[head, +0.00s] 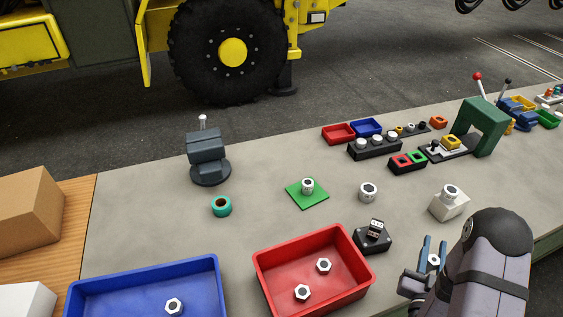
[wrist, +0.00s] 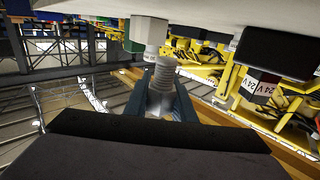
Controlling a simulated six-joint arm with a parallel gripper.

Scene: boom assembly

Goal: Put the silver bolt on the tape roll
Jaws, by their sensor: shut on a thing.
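The tape roll (head: 221,206) is a small teal ring lying flat on the grey table, left of the middle. My gripper (head: 433,252) is at the right front of the table, far to the right of the tape roll. It is shut on the silver bolt (head: 434,260), whose end shows between the fingers. In the wrist view the threaded shank of the bolt (wrist: 164,73) sticks out between the fingers of my gripper (wrist: 161,98). The bolt's head is partly hidden by the fingers. The tape roll cannot be made out in the wrist view.
A red tray (head: 263,281) and a blue tray (head: 85,296) hold nuts at the front. A green pad (head: 294,196), black fixture (head: 372,240), white block (head: 450,208) and grey vise (head: 207,150) stand around. Bare table lies around the tape roll.

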